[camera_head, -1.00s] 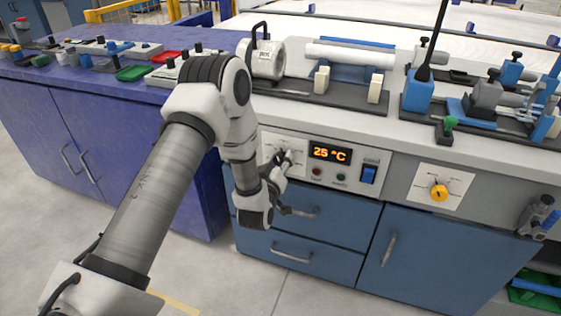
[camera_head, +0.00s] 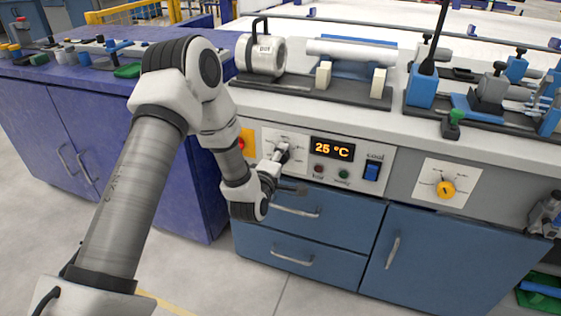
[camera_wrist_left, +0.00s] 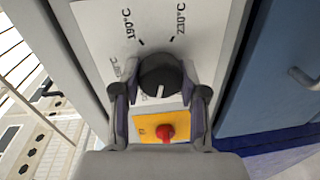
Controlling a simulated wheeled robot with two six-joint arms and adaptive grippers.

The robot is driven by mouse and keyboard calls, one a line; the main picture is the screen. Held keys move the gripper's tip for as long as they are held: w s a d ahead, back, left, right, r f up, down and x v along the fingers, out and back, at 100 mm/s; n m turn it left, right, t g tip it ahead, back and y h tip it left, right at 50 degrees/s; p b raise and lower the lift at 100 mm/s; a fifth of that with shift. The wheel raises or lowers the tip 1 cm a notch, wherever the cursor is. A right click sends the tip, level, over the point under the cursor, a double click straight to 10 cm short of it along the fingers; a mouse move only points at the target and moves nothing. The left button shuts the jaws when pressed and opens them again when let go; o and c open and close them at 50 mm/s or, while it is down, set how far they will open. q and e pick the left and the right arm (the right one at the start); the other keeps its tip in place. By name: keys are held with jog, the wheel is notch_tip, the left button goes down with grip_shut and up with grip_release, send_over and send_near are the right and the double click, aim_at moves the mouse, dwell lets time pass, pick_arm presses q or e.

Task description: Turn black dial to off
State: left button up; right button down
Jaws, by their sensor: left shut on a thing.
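The black dial (camera_wrist_left: 160,76) sits on a white plate with temperature marks in the left wrist view. A white mark shows near its lower edge, towards a yellow plate. My left gripper (camera_wrist_left: 160,95) has one finger on each side of the dial and is shut on it. In the head view my left gripper (camera_head: 279,154) is at the dial plate, left of the orange 25 °C display (camera_head: 332,149). It hides most of the dial there. My right gripper is not in view.
A red knob on a yellow plate (camera_head: 247,142) is close left of the dial plate. A blue switch (camera_head: 372,171) and a yellow dial (camera_head: 446,188) are to the right. Blue drawers (camera_head: 300,235) with handles lie below. A fixture with a cylinder (camera_head: 262,55) stands above.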

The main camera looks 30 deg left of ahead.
pick_arm(q)
jog(key=n+b, duration=0.1)
jog(key=n, duration=0.1)
jog(key=n+b, duration=0.1)
jog(key=n, duration=0.1)
jog(key=n+b, duration=0.1)
jog(key=b, duration=0.1)
jog(key=shift+f+n+h, duration=0.25)
jog(key=shift+n+h, duration=0.15)
jog(key=shift+r+n+b, duration=0.1)
jog(key=shift+n+b, duration=0.8)
jog(key=shift+n, duration=0.3)
jog(key=o, duration=1.1)
jog(key=v, duration=0.7)
jog(key=shift+s, duration=0.3)
jog(key=shift+a, duration=0.1)
